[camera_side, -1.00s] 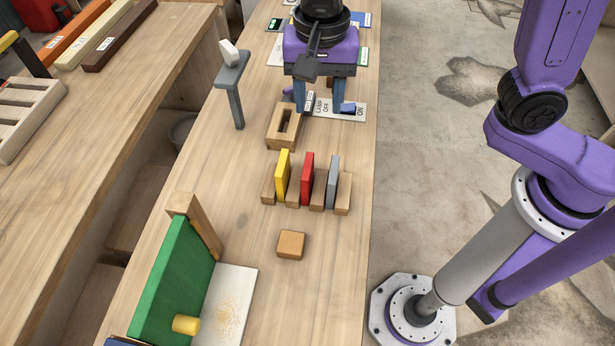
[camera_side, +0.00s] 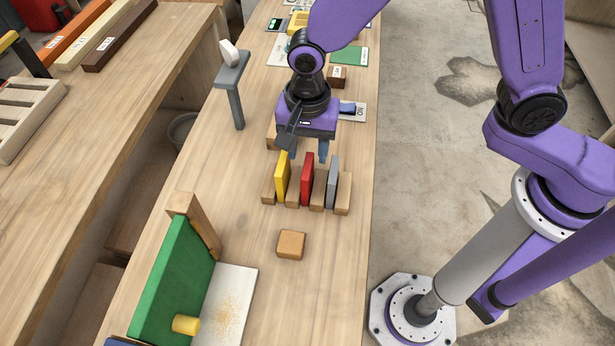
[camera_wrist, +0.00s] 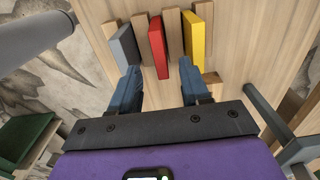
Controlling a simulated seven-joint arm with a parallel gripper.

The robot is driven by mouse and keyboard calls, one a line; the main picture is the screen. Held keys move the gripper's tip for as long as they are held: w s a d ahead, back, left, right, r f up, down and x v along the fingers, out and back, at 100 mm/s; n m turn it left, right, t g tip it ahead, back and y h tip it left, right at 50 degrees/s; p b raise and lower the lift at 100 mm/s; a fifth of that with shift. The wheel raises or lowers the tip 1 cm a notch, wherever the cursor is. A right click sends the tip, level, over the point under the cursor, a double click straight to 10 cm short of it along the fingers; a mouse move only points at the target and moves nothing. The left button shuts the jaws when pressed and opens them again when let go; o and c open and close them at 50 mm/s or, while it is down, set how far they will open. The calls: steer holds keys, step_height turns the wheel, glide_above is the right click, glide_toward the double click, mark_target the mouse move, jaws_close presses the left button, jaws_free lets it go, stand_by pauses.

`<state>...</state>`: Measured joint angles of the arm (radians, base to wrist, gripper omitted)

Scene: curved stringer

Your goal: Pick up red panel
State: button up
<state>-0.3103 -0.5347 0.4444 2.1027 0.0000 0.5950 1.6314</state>
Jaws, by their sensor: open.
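The red panel (camera_side: 307,180) stands upright in a slotted wooden rack (camera_side: 343,196), between the yellow panel (camera_side: 282,178) and the grey panel (camera_side: 332,182). My gripper (camera_side: 308,156) is open and empty, just behind and above the rack, with its fingers pointing down. In the wrist view the red panel (camera_wrist: 158,47) lies ahead of my gripper (camera_wrist: 160,80), roughly centred between the two blue fingers. The grey panel (camera_wrist: 124,45) is on the left there and the yellow panel (camera_wrist: 193,38) on the right. The fingers do not appear to touch any panel.
A small wooden block (camera_side: 291,244) lies in front of the rack. A green board (camera_side: 172,283) stands at the lower left, with a yellow cylinder (camera_side: 186,324) beside it. A grey stand (camera_side: 232,88) with a white piece on top is at the back left.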

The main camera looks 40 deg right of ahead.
mark_target(308, 166)
steer(key=shift+s+a+f, duration=0.1)
steer(key=shift+f, duration=2.75)
jaws_close()
